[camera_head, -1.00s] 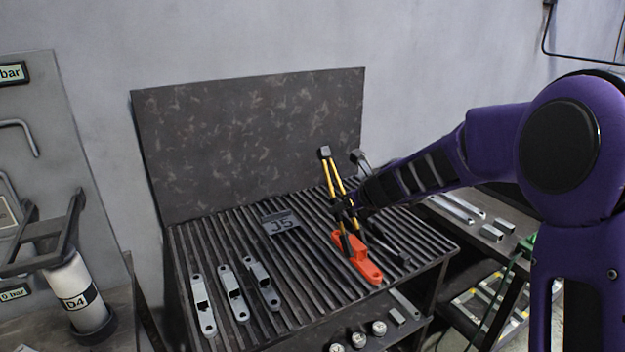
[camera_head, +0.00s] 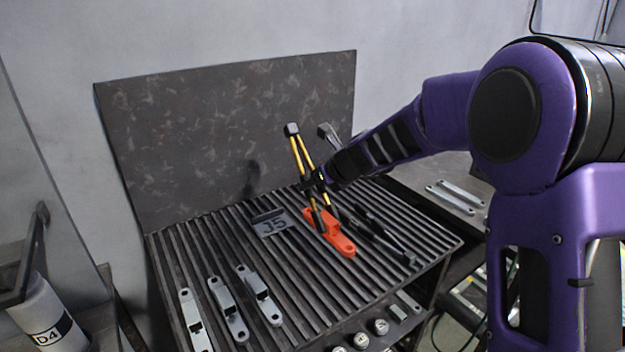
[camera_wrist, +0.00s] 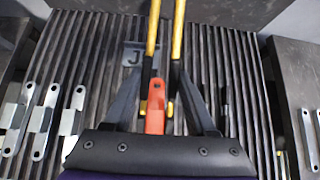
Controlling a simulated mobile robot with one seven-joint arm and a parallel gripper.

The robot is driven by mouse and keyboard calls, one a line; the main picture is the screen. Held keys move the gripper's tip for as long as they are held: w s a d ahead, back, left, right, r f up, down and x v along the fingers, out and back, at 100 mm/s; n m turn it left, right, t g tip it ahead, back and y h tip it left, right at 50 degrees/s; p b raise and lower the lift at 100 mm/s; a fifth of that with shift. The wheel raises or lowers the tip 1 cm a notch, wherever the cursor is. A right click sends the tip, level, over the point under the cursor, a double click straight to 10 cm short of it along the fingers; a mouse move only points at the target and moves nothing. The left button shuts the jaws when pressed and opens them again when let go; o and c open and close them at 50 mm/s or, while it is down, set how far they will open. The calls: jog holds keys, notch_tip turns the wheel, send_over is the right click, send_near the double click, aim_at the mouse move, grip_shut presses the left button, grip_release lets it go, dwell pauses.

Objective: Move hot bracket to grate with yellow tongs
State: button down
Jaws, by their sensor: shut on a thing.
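My gripper (camera_head: 315,182) is shut on the yellow tongs (camera_head: 302,155), which stand tilted over the slatted grate (camera_head: 215,250). In the wrist view the two yellow arms of the tongs (camera_wrist: 152,32) run between my fingers (camera_wrist: 160,78). The glowing orange-red bracket (camera_head: 342,246) is at the lower end of the tongs, over the right half of the grate. It also shows in the wrist view (camera_wrist: 156,108), partly hidden by my gripper. The tong tips overlap the bracket; I cannot tell whether it touches the slats.
Several grey brackets (camera_head: 228,310) lie at the grate's front left. A J5 plate (camera_head: 275,224) lies left of the hot bracket. Dark tongs (camera_head: 385,238) lie to its right. A tall mottled panel (camera_head: 230,130) stands behind. A side table (camera_head: 440,170) holds more metal pieces.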

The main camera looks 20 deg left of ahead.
jog(key=shift+f+b, duration=4.4)
jog(key=shift+b, duration=0.15)
jog(key=c, duration=0.7)
grip_release()
jog(key=shift+o, duration=0.2)
